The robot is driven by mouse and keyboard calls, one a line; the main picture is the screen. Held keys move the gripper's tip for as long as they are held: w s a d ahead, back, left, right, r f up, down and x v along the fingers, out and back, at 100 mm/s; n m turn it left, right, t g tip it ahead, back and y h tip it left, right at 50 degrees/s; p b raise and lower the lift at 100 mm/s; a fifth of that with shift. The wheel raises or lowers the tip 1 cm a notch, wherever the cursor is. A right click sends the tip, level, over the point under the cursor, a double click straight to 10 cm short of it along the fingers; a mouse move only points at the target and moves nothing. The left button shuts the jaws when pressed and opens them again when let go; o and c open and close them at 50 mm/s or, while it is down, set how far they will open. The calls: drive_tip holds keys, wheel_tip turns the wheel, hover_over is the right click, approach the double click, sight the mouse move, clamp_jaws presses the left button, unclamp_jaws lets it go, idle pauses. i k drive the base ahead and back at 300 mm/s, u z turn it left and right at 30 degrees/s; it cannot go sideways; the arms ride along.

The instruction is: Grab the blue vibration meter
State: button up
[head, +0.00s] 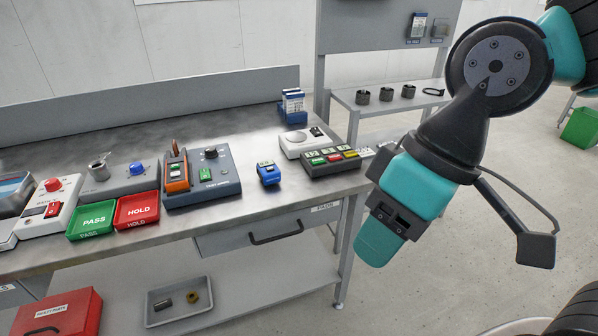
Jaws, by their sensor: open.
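A small blue handheld device (268,174), which looks like the vibration meter, lies on the metal bench between a grey-blue test unit and a box with coloured buttons. It has a pale screen at its top. My gripper (382,240), teal and black, hangs in the air to the right of the bench, pointing down and left. It is open and holds nothing that I can see. It is well apart from the blue device, and its fingers are only partly visible.
Near the blue device are the test unit (222,181) holding an orange meter (177,174), the button box (331,161) and a white scale-like device (302,142). Green PASS (92,218) and red HOLD (137,210) trays lie left. The bench (245,208) is clear in front of the device.

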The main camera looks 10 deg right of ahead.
sight(268, 172)
drive_tip(key=z, duration=1)
drive_tip(key=i, duration=1.1)
drive_tip(key=u, duration=2.4)
